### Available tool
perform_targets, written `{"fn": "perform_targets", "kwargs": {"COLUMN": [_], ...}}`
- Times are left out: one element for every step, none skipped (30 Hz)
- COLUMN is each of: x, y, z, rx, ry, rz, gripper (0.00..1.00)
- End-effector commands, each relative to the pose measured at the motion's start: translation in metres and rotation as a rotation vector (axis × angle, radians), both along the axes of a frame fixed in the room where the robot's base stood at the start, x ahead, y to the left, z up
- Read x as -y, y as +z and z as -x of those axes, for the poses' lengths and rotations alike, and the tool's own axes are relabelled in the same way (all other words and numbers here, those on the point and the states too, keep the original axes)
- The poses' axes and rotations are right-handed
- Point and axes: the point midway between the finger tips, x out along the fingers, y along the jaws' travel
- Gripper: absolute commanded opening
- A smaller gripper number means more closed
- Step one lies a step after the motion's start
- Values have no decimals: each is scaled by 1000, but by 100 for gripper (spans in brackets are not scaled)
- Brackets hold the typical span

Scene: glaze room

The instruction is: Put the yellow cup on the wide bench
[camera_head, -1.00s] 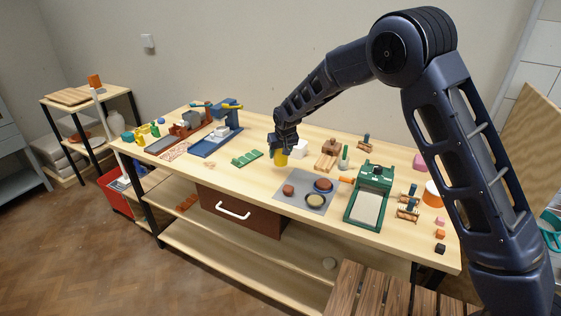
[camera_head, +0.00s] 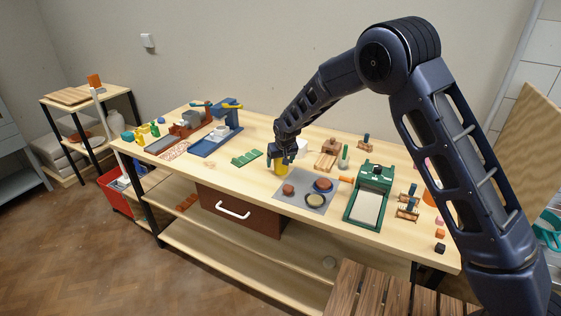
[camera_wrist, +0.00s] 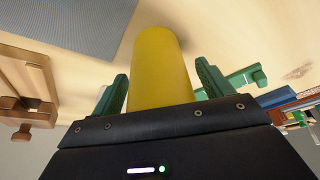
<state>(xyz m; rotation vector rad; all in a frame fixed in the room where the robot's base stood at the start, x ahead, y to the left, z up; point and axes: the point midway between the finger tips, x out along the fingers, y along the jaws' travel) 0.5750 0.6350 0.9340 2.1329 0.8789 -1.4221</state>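The yellow cup (camera_head: 281,168) is at the middle of the wide bench (camera_head: 255,190), just left of the grey mat. It looks upright, with its base at the bench top. My gripper (camera_head: 283,156) is right above it and hides its upper part. In the wrist view the cup (camera_wrist: 161,68) lies between the two green fingers of my gripper (camera_wrist: 162,85). The fingers stand apart, with narrow gaps visible beside the cup, so the gripper looks open around it.
The grey mat (camera_head: 292,201) with round pieces is close on the right. A green tray (camera_head: 246,158) lies to the left. A white block (camera_head: 302,146) and a wooden piece (camera_head: 326,160) are behind. A green machine (camera_head: 370,195) stands farther right. Bare bench top lies front-left of the cup.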

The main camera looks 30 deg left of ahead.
Motion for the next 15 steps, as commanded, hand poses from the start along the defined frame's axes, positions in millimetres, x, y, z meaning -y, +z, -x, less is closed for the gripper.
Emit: {"fn": "perform_targets", "kwargs": {"x": [0,0,0,0,0,0,0,0,1,2,3,5,6,8,10], "y": [0,0,0,0,1,3,4,6,10,13,17,22,27,32,39], "z": [0,0,0,0,0,0,0,1,2,3,4,5,7,8,11], "rx": [0,0,0,0,0,1,1,0,1,1,1,0,0,1,0], "ry": [0,0,0,0,0,0,0,0,0,0,0,-1,-1,0,0], "rz": [0,0,0,0,0,-1,-1,-1,-2,-2,-2,-2,-2,-4,-3], "gripper": [79,79,79,79,79,79,79,79,79,79,79,79,79,79,79]}}
